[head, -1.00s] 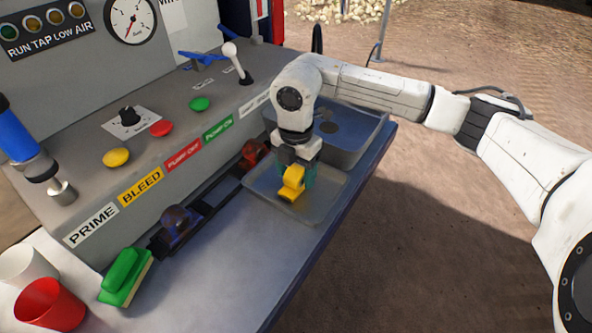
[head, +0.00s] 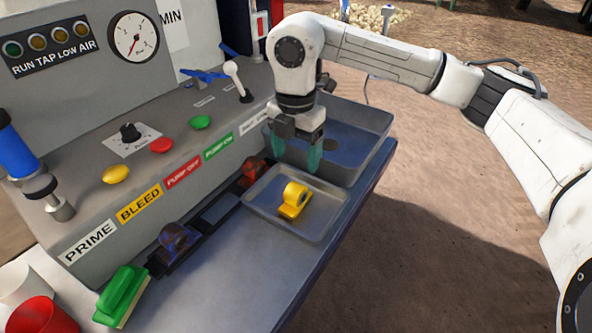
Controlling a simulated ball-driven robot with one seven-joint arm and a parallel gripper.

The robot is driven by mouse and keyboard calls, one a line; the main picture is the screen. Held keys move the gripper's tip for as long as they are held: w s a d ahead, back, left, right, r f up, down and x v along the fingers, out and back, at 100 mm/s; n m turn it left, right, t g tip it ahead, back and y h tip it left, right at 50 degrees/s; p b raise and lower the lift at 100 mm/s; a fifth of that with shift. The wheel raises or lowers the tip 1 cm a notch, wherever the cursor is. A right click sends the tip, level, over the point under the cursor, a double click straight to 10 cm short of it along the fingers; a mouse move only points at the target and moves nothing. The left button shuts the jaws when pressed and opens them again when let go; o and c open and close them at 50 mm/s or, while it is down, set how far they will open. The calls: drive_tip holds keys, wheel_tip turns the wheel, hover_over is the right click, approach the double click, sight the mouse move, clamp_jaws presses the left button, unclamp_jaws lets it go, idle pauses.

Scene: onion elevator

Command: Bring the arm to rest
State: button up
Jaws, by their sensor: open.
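My gripper (head: 298,158) hangs pointing down above the far end of a shallow grey tray (head: 262,222), with its teal fingers apart and nothing between them. A yellow piece with a round ring (head: 294,200) lies in the shallow tray, below and clear of the fingers. My white arm reaches in from the right, bent at the wrist above the bench.
A deeper grey basin (head: 372,148) stands behind the shallow tray. The control panel has a white-knobbed lever (head: 235,78), a blue valve handle (head: 203,74) and coloured buttons. A green brush (head: 122,292) and red cup (head: 42,316) stand front left. Open ground lies right.

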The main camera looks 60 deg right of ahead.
drive_tip(key=shift+r, duration=0.9)
